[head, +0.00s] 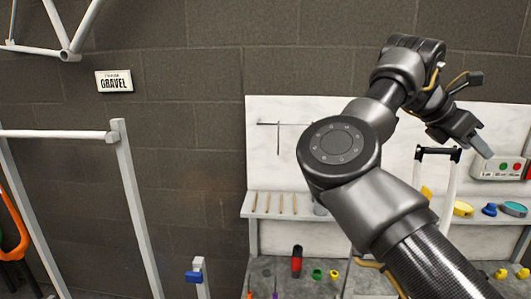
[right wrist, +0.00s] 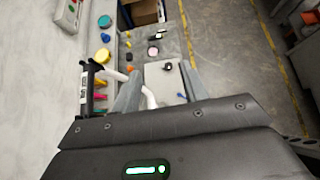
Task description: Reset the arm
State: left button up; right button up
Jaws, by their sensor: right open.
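My right arm comes in from the lower right of the head view and is raised in front of the white panel. My right gripper (head: 468,132) is at the upper right, above the shelf and near a black-topped white frame. One pale finger shows there. In the right wrist view my right gripper (right wrist: 162,82) has its two grey fingers apart, with nothing between them. Below them are a light board and part of a white curved tube. My left gripper is not in view.
A white shelf (head: 283,216) holds small tools and coloured items. A control box (head: 497,168) with green and red buttons is close to the gripper on the right. A white tube frame (head: 132,205) stands at left. In the wrist view, open concrete floor (right wrist: 225,45) lies to the right.

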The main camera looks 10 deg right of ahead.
jog(key=w+d+f+n+t+h, duration=0.3)
jog(key=d+f+n+t+h, duration=0.3)
jog(key=d+f+n, duration=0.8)
jog(key=w+a+f+n+t+y, duration=0.2)
jog(key=a+f+n+t+y, duration=0.75)
jog(key=a+f+n, duration=1.25)
jog(key=s+a+f+n+g+y, duration=0.55)
jog(key=s+a+f+n, duration=0.45)
jog(key=s+f+n, duration=0.4)
jog(key=s+a+f+n+g+y, duration=0.1)
jog(key=s+a+f+n+g, duration=0.2)
jog(key=s, duration=0.6)
jog(key=s+a+f+n+g+y, duration=0.1)
jog(key=s+a+f+n+g, duration=0.25)
jog(key=s, duration=0.55)
notch_tip(320, 180, down, 24)
jog(key=n, duration=0.2)
jog(key=s+d+f, duration=0.2)
jog(key=s+f, duration=1.5)
jog(key=shift+s+d+g, duration=0.25)
jog(key=shift+g, duration=0.1)
